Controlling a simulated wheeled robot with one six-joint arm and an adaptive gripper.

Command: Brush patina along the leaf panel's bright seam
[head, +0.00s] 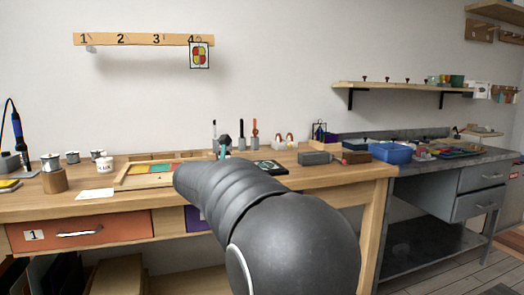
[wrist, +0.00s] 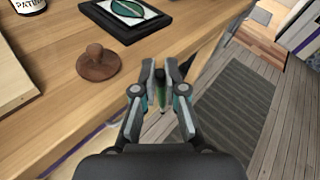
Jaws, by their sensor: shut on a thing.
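The leaf panel (wrist: 128,10) lies flat on the wooden bench at the top of the wrist view. It has a dark frame and a green and white leaf design; its top is cut off. In the head view the panel (head: 270,167) lies just right of my arm. My gripper (wrist: 160,70) is shut on a slim green-handled tool (wrist: 160,92), seemingly the brush; its bristles are not clear. The gripper is near the bench's front edge, apart from the panel in the picture. A bottle labelled PATINA (wrist: 28,5) stands at the top left. The bright seam is too small to tell.
A round brown knobbed piece (wrist: 98,63) sits on the bench left of my gripper. A wooden tray with coloured panels (head: 150,176) lies left of my arm. A grey block (head: 314,158) and a blue bin (head: 391,152) are at the right. Floor shows beyond the bench edge.

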